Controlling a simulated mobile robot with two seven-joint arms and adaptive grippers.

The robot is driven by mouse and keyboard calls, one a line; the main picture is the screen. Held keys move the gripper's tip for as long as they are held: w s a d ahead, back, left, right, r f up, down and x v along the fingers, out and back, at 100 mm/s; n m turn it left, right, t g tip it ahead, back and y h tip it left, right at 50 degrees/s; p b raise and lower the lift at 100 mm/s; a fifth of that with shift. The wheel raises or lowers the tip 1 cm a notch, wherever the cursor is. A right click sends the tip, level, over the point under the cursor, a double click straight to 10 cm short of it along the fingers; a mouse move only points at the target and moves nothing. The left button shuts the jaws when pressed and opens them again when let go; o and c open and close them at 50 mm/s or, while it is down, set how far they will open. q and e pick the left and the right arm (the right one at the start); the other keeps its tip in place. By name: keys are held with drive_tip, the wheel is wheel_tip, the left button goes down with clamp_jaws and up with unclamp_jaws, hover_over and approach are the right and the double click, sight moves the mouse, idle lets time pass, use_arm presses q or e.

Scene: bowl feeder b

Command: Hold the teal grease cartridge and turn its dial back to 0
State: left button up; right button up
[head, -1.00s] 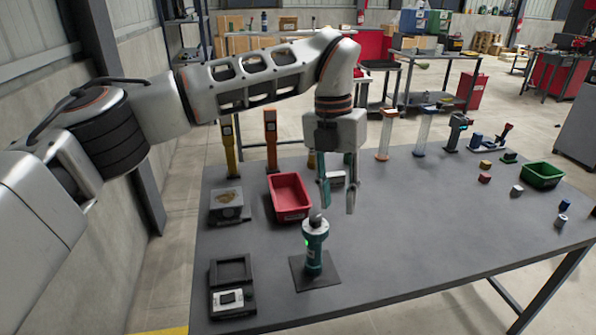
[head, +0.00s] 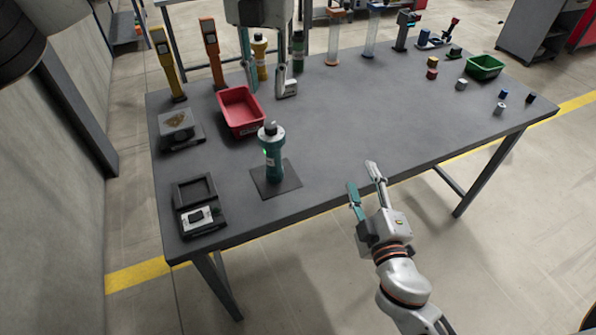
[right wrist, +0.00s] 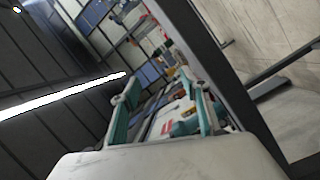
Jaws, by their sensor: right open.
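The teal grease cartridge (head: 273,165) stands upright on a dark square mat (head: 287,182) near the front left of the table. Its top is a grey dial (head: 270,130), and a small green light shows on its side. I cannot read the dial. My left gripper (head: 266,85) is open, fingers pointing down, behind the cartridge and apart from it. My right gripper (head: 361,177) is open and empty off the table's front edge, to the right of the cartridge. Its spread teal fingers also show in the right wrist view (right wrist: 163,108), where the cartridge cannot be made out.
A red bin (head: 240,126) stands behind the cartridge, and a black tray device (head: 194,190) lies to its left. A yellow cartridge (head: 260,44) and a dark green one (head: 298,50) stand at the back. A green bin (head: 485,66) stands far right. The table's middle is clear.

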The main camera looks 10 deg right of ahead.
sight(279, 162)
drive_tip(key=w+a+r+n+g+y, duration=0.1)
drive_tip(key=a+n+y, duration=0.3)
drive_tip(key=n, duration=0.6)
drive_tip(key=w+a+n+g+y, duration=0.1)
drive_tip(key=a+n+y, duration=0.3)
drive_tip(key=n, duration=0.5)
drive_tip(key=w+a+r+n+g+y, duration=0.1)
drive_tip(key=a+n+y, duration=0.3)
drive_tip(key=n, duration=0.6)
drive_tip(key=shift+w+a+r+n+g, duration=0.15)
drive_tip(key=shift+a+g, duration=0.15)
drive_tip(key=shift+a, duration=0.25)
drive_tip(key=shift+s+a+r+n+g, duration=0.15)
drive_tip(key=shift+a+g, duration=0.15)
drive_tip(key=shift+a, duration=0.2)
drive_tip(key=shift+w+a+f+n+g, duration=0.2)
drive_tip(key=shift+f+n+g, duration=0.3)
drive_tip(key=shift+n, duration=0.6)
drive_tip(key=shift+w+a+f, duration=0.1)
drive_tip(key=shift+w+f, duration=0.1)
drive_tip(key=x, duration=0.7)
drive_tip(key=shift+w+a, duration=0.1)
drive_tip(key=shift+a, duration=0.1)
drive_tip(key=shift+r, duration=0.1)
